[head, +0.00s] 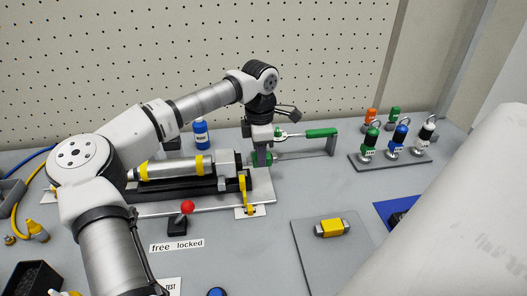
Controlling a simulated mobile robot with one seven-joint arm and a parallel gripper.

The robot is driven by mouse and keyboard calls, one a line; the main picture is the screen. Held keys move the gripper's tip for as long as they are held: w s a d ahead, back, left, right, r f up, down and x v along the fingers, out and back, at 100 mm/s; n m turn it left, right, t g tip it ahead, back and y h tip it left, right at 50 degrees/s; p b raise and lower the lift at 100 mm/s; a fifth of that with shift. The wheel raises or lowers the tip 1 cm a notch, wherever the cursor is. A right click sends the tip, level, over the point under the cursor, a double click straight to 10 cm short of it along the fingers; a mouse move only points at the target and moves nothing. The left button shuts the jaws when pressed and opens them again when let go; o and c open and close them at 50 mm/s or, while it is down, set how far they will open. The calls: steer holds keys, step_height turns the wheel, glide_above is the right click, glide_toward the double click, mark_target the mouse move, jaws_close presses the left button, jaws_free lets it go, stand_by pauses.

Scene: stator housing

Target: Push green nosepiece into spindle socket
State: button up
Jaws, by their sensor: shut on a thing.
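The spindle (175,167) is a silver cylinder with yellow bands, lying level in a black cradle on a pale base plate. A grey block (226,160) is at its right end. My gripper (262,158) points down just right of that block and is shut on a small green piece, seemingly the green nosepiece (267,158). The nosepiece is level with the spindle's right end. The fingers cover part of it, and the socket is hidden. I cannot tell whether the nosepiece touches or enters the socket.
A green-handled lever (321,133) is right of my gripper. A yellow clamp (244,192) stands in front. A red-knobbed lever (187,208) is by the "free locked" label. A rack (375,164) holds green, blue and white hooked pieces. A grey mat (318,262) bears a yellow block.

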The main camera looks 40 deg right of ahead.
steer(key=shift+w+a, duration=0.4)
steer(key=shift+a, duration=0.2)
steer(key=shift+w+a, duration=0.35)
steer(key=shift+a, duration=0.25)
stand_by(0.5)
steer(key=o, duration=1.3)
steer(key=shift+r, duration=0.2)
steer(key=shift+r+p, duration=1.25)
steer(key=shift+r, duration=0.65)
steer(key=shift+r, duration=0.15)
step_height(320, 180, up, 14)
steer(key=shift+f+b, duration=0.1)
steer(key=shift+b, duration=1.05)
